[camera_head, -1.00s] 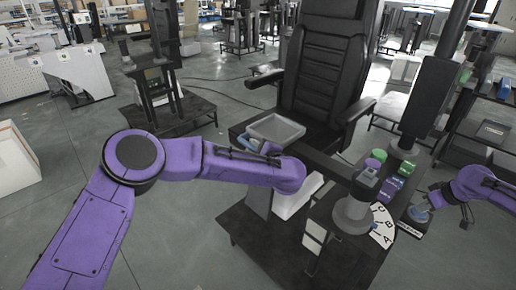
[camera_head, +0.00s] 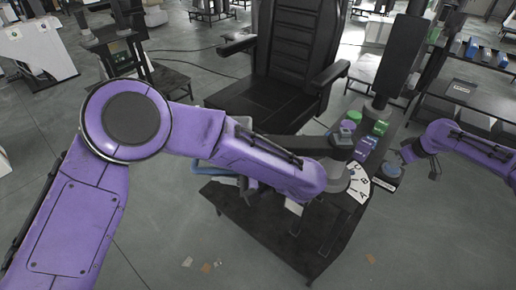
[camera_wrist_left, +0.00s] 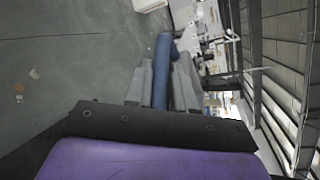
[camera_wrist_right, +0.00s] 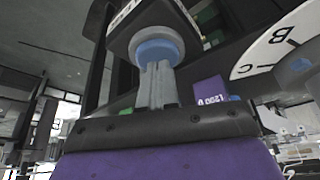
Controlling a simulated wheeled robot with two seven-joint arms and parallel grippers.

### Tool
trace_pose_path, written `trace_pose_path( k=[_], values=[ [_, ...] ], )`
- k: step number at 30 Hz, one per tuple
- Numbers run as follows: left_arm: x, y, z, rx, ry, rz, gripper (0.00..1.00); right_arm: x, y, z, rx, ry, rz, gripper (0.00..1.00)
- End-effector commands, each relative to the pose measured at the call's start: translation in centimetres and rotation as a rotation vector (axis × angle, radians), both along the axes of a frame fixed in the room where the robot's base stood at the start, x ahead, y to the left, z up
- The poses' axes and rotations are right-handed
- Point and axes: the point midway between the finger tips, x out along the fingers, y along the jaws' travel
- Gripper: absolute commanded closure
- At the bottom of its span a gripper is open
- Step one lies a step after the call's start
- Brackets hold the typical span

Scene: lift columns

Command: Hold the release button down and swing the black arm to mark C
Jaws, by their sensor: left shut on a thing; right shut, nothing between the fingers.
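The black arm (camera_head: 308,144) shows in part in the head view; my left forearm hides most of it and its tray. My left gripper (camera_wrist_left: 162,85) is shut on a blue handle (camera_wrist_left: 163,55), also partly visible in the head view (camera_head: 212,177). The white scale plate (camera_head: 357,186) carries C, B and A; I cannot tell which mark the arm points to. The blue release button (camera_wrist_right: 158,50) sits in a grey collar. My right gripper (camera_wrist_right: 157,88) is shut and empty, its fingertips against the button; how far it is pressed is unclear.
A black chair (camera_head: 300,50) stands behind the black arm. A purple block (camera_head: 365,148) and green knobs (camera_head: 380,127) sit beside the scale, near a dark column (camera_head: 403,55). A shelf (camera_head: 480,90) stands at right. Floor at front is open.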

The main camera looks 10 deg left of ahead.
Motion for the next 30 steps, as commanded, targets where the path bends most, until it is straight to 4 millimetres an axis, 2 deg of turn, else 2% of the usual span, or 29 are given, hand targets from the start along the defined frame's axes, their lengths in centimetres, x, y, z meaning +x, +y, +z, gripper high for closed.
trace_pose_path(
  k=[3,9,24,25,26,27,30],
  values=[
    [-1.6,-1.0,-0.1,0.003,0.002,0.049,1.00,-0.1,0.0,-0.2,-0.001,0.004,0.001,1.00],
    [-3.2,-1.9,-0.1,0.002,0.002,0.108,1.00,-0.1,0.0,-0.2,-0.001,0.004,0.001,1.00],
    [-3.7,-2.1,-0.1,0.002,0.001,0.129,1.00,-0.1,0.0,-0.2,-0.002,0.003,0.001,1.00],
    [-3.7,-2.1,-0.1,0.002,0.002,0.128,0.70,-0.1,0.0,-0.2,-0.002,0.003,0.001,1.00],
    [-3.7,-2.1,-0.1,0.002,0.002,0.128,0.60,-0.1,0.0,-0.2,-0.002,0.003,0.001,1.00],
    [-3.7,-2.1,-0.1,0.002,0.001,0.129,0.56,-0.1,0.0,-0.2,-0.002,0.003,0.001,1.00],
    [-3.7,-2.1,-0.1,0.002,0.001,0.129,0.56,0.0,0.0,-0.2,-0.002,0.003,0.001,1.00]
  ],
)
